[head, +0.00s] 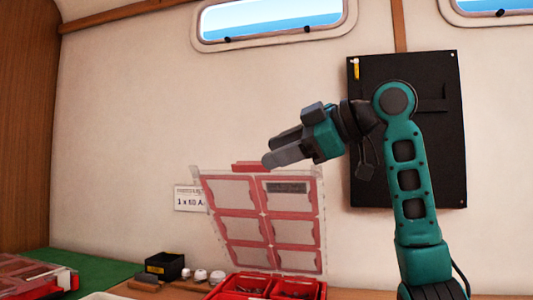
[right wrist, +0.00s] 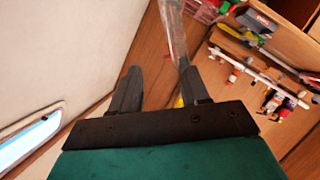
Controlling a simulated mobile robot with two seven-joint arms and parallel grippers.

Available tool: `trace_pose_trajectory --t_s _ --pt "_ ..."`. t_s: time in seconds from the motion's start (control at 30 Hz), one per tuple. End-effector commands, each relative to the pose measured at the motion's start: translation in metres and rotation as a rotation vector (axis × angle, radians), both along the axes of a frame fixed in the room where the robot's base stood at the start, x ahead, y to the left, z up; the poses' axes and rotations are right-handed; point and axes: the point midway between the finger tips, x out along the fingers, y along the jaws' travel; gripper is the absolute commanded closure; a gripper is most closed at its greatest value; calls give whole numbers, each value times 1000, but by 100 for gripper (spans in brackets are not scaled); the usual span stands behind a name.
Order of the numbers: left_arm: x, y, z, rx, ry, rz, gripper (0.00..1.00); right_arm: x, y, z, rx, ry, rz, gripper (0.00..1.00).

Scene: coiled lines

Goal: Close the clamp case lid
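The clamp case (head: 268,286) is red, at the bottom middle of the head view, cut off by the lower edge. Its clear lid (head: 265,222) with red-framed panels stands open, roughly upright, with a red latch (head: 250,167) on its top edge. My right gripper (head: 272,152) is at the lid's top edge, fingers pointing left. In the right wrist view my right gripper (right wrist: 160,82) has its fingers apart, and a clear strip, likely the lid's edge (right wrist: 173,35), runs close to the right finger. I cannot tell whether they touch. My left gripper is not in view.
A second red case (head: 35,278) lies on a green mat (head: 95,268) at the lower left. A small black bin (head: 164,265) and several white jars (head: 208,275) stand left of the clamp case. A black panel (head: 440,150) hangs on the wall behind my right arm.

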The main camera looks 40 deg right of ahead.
Motion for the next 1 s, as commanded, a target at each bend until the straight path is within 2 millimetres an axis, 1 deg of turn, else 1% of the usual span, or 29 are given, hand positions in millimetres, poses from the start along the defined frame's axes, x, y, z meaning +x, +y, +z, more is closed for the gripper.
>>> trace_pose_trajectory --t_s 0.03,0.2,0.3,0.4,0.5,0.6,1.0 --pt "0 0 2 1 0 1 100 -11 -6 7 -1 -5 -5 55" --pt "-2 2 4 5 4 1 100 -45 -21 18 -1 -4 -4 55" --pt "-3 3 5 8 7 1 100 -61 -28 24 -2 -4 -3 55" --pt "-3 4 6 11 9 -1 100 -72 -33 28 0 -4 -1 55" --pt "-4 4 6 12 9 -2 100 -79 -36 29 0 -2 0 55" --pt "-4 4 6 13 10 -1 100 -82 -38 30 0 -2 0 55" --pt "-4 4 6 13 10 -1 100 -83 -38 30 0 -2 1 55"
